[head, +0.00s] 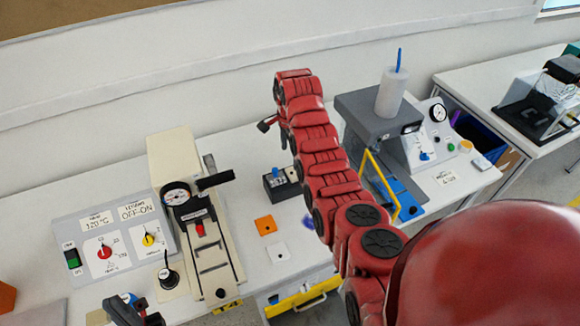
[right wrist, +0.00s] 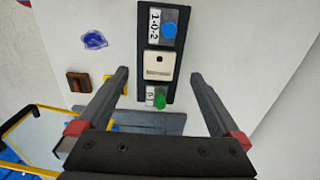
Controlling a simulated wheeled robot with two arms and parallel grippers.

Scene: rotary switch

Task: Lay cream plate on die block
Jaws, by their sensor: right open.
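A cream square plate (right wrist: 158,65) with a dark hole sits on a long dark block (right wrist: 142,30), which I take to be the die block. They also show in the head view, the cream piece (head: 291,174) at the right end of the dark block (head: 275,188). My right gripper (right wrist: 158,92) is open and empty above the block, its fingers apart on either side of it. A pale flat square (head: 278,252) with a small hole lies on the table. My left gripper (head: 133,312) is partly in view at the lower left; its fingers are unclear.
An orange square plate (head: 265,226) lies beside the pale one. A blue knob (right wrist: 169,30) and a green knob (right wrist: 159,101) are near the cream plate. A brown block (right wrist: 78,82) lies left. A hand press (head: 215,262) and a yellow-guarded machine (head: 380,185) flank the area.

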